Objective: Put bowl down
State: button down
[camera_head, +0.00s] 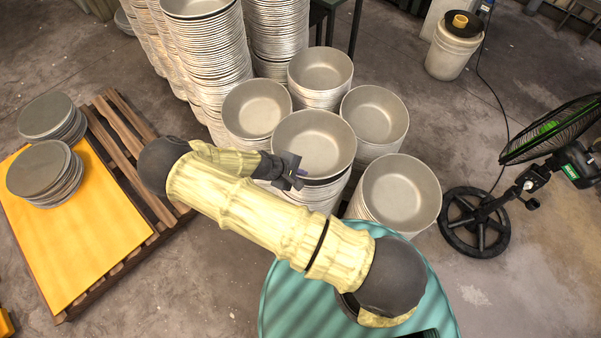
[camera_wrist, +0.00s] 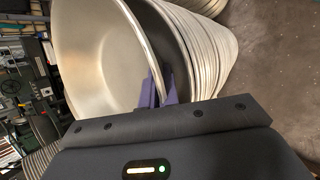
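A grey metal bowl (camera_head: 313,140) is over the middle stack of bowls (camera_head: 318,194), with a dark gap between them. My gripper (camera_head: 299,179) is at the bowl's near rim. In the wrist view the bowl (camera_wrist: 98,52) fills the upper left, and the stack (camera_wrist: 200,45) is behind its rim with a dark gap between. The purple fingers (camera_wrist: 157,92) are on either side of the rim and look shut on it. The bowl's underside and any contact with the stack are hidden.
More bowl stacks surround it: left (camera_head: 255,109), back (camera_head: 320,77), right (camera_head: 375,117) and front right (camera_head: 401,192). Tall stacks (camera_head: 207,55) stand behind. A fan (camera_head: 553,150) is at right. A pallet with a yellow sheet (camera_head: 75,235) and grey discs (camera_head: 46,172) is at left.

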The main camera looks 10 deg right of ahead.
jog(key=shift+f+b, duration=0.35)
jog(key=shift+f, duration=0.25)
jog(key=c, duration=1.7)
grip_release()
jog(key=shift+r+p, duration=0.5)
jog(key=shift+r, duration=0.15)
jog(key=b+v, duration=0.1)
jog(key=v, duration=1.1)
jog(key=shift+d, duration=0.1)
